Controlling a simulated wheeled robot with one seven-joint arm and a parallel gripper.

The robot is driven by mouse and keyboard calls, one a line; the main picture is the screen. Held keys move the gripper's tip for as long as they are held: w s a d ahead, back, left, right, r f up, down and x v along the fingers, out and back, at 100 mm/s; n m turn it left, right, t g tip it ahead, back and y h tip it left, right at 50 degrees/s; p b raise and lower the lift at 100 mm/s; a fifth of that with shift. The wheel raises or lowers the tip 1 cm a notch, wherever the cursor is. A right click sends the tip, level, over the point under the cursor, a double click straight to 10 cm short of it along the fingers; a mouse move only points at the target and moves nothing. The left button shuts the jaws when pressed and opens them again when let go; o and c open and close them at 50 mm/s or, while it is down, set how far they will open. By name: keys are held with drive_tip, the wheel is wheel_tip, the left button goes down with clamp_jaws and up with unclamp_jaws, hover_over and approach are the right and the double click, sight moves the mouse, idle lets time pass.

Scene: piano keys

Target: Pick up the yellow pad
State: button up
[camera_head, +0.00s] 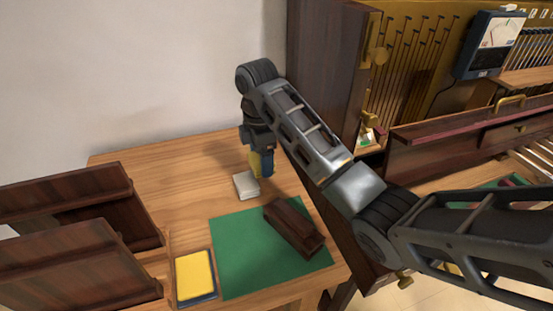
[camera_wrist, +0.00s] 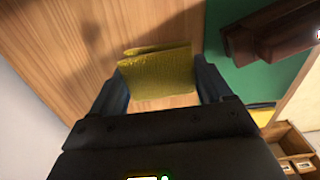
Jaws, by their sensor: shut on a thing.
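A yellow pad (camera_wrist: 158,73) with a rough, slightly creased surface sits between the two fingers of my gripper (camera_wrist: 160,80) in the wrist view, touching or nearly touching both. In the head view my gripper (camera_head: 262,165) points down over the wooden table, with part of the yellow pad (camera_head: 254,163) showing at its left side. My gripper is shut on the pad. The pad appears just above or behind a small white block (camera_head: 245,188); the exact gap to the table cannot be told.
A green mat (camera_head: 235,265) bears a dark wooden block (camera_head: 293,227). A flat yellow rectangle (camera_head: 194,275) lies in a dark-rimmed holder at the table's front. Dark wooden racks (camera_head: 70,260) stand left, and a tall wooden cabinet (camera_head: 330,70) right. The table's back left is clear.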

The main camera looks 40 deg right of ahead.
drive_tip(key=w+a, duration=0.2)
drive_tip(key=a, duration=0.5)
drive_tip(key=w+a+b, duration=0.1)
drive_tip(key=w+a, duration=0.2)
drive_tip(key=a, duration=0.3)
drive_tip(key=shift+w+a+b, duration=0.3)
drive_tip(key=shift+w+a, duration=0.05)
